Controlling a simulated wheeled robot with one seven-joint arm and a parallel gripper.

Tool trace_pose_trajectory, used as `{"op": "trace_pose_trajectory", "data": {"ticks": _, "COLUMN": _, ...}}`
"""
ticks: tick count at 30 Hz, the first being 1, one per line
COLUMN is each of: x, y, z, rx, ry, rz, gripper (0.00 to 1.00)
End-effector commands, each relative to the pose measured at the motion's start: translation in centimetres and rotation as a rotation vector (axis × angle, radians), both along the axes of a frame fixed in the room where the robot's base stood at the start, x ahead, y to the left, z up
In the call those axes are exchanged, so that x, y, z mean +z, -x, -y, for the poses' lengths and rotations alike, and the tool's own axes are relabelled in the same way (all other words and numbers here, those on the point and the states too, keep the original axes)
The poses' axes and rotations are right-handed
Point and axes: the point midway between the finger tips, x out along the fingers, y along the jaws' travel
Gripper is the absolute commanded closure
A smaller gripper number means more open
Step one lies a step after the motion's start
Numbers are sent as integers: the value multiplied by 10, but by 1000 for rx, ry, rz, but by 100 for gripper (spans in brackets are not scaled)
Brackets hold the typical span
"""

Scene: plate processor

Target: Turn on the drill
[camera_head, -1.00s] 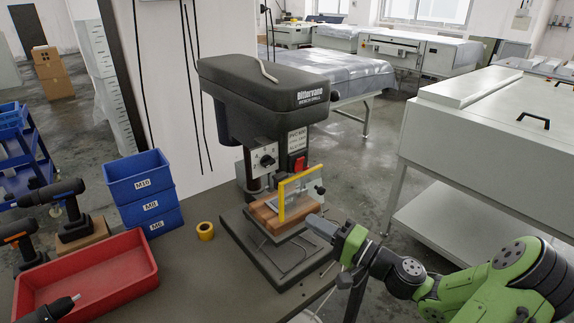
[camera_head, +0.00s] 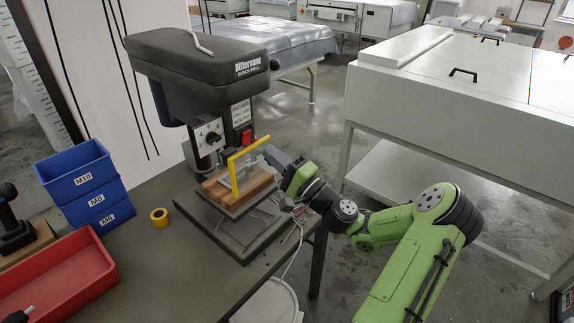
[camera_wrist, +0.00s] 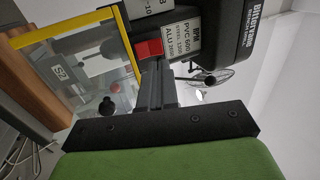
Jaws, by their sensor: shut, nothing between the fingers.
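The black bench drill (camera_head: 200,80) stands on the dark table in the head view. Its red switch (camera_head: 247,136) is on the front right of the drill head, and it also shows in the wrist view as a red block (camera_wrist: 149,48). My gripper (camera_head: 270,151) is shut and empty beside the yellow-framed guard (camera_head: 243,151). In the wrist view my gripper (camera_wrist: 151,66) points at the drill head, with its fingertips just below the red switch. I cannot tell whether they touch it. The switch's setting is not clear.
Yellow tape (camera_head: 160,217), blue bins (camera_head: 85,180) and a red tray (camera_head: 62,280) are to the left. A large white machine (camera_head: 460,100) stands at right. Open floor lies between it and the table.

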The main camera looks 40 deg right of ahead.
Motion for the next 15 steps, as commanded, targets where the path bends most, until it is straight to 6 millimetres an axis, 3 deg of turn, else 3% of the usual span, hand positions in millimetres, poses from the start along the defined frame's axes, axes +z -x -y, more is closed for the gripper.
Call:
{"op": "trace_pose_trajectory", "data": {"ticks": 7, "x": 17, "y": -44, "z": -7, "rx": 2, "ry": 1, "rz": 1, "gripper": 100}}
{"op": "trace_pose_trajectory", "data": {"ticks": 15, "x": 20, "y": -56, "z": -8, "rx": -1, "ry": 0, "rz": -1, "gripper": 100}}
